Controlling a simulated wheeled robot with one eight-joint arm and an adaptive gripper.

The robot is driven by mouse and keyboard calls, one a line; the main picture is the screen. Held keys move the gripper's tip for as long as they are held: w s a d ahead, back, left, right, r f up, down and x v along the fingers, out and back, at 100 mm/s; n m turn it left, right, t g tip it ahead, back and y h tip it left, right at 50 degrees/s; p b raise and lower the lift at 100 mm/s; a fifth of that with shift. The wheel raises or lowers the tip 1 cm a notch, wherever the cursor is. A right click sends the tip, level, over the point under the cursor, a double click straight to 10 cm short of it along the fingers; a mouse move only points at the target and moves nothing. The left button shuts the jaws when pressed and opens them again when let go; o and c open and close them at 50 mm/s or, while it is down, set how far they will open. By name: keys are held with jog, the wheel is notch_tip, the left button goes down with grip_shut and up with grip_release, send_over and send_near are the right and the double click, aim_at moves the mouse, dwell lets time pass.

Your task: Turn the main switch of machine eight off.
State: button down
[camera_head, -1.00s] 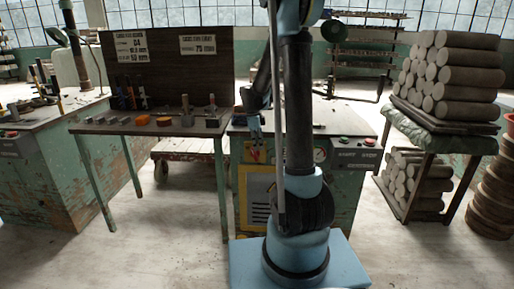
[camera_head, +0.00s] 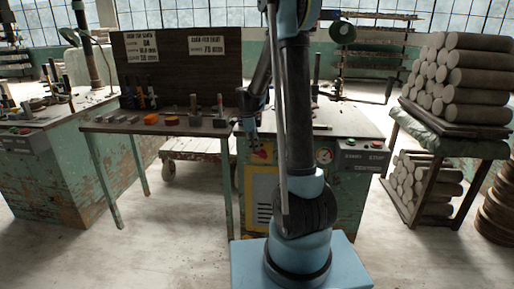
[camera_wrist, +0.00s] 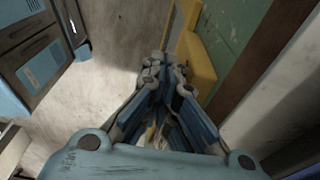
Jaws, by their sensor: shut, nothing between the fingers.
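A green machine (camera_head: 345,190) stands behind my arm, with a yellow-framed panel (camera_head: 262,200) on its front. A small red switch on a yellow patch (camera_head: 261,152) sits above that panel; its handle position is too small to tell. No machine number is readable. My gripper (camera_head: 250,128) is shut and empty, hanging just above and left of the red switch, apart from it as far as I can tell. In the wrist view my gripper (camera_wrist: 165,68) points down past a yellow part (camera_wrist: 197,62) on a green panel (camera_wrist: 230,30); the red switch does not show there.
A gauge (camera_head: 324,156) and a button box (camera_head: 362,155) are on the machine's right side. A rack of clay rolls (camera_head: 465,75) stands at right. The floor at front left (camera_head: 150,250) is clear.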

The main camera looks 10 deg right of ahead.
jog(key=shift+w+a+f, duration=0.15)
jog(key=shift+a+f, duration=0.35)
jog(key=shift+a, duration=0.1)
jog(key=shift+f, duration=0.1)
jog(key=shift+r, duration=0.2)
dwell(0.4)
